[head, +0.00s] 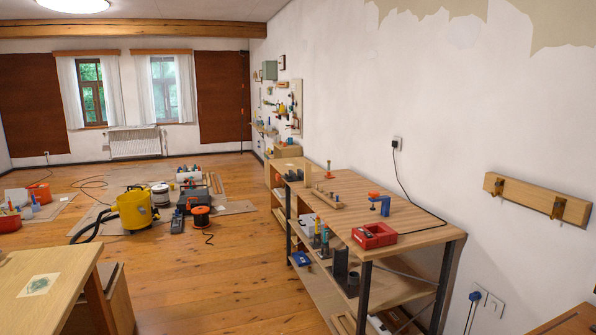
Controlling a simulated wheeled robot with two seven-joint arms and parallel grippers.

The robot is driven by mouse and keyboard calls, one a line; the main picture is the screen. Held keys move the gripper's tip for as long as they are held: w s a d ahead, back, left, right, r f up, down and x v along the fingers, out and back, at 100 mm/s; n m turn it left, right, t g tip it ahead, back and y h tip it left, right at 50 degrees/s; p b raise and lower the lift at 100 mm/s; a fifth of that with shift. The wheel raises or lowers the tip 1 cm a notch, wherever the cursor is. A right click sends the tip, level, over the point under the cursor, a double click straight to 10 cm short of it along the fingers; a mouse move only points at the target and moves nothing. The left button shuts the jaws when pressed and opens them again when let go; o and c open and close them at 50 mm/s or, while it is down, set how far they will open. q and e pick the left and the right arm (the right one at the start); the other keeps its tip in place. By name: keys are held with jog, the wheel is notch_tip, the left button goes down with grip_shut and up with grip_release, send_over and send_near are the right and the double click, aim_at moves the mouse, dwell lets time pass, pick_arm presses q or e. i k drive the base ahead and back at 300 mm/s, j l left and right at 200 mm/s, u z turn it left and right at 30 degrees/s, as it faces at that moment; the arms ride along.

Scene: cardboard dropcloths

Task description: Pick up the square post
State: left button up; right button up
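The workbench (425,227) stands along the right wall. A low wooden strip (328,201) with several short pegs lies at the left side of the top. These are small in the head view, and I cannot tell whether any of them is the square post. Neither of my grippers is in view.
A red charger-like box (374,236) and a blue-and-orange clamp (379,204) are on the bench. A dark grey bracket (340,266) is on its shelf. A yellow vacuum (134,209) and tools lie on cardboard. Bare floor (220,270) lies between the bench and the left table (75,264).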

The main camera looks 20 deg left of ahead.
aim_at(307, 166)
jog(key=i+j, duration=0.45)
jog(key=i, duration=0.15)
jog(key=i+j+u, duration=0.1)
jog(key=i+j, duration=0.75)
jog(key=i, duration=0.3)
jog(key=i+j+u, duration=0.1)
jog(key=i+j, duration=0.3)
jog(key=i, duration=0.2)
jog(key=i+j+z, duration=0.2)
jog(key=z, duration=0.75)
jog(key=i+j+z, duration=0.3)
jog(key=j, duration=0.3)
jog(key=j+z, duration=0.3)
jog(key=j, duration=0.25)
jog(key=j+z, duration=0.3)
jog(key=j, duration=0.35)
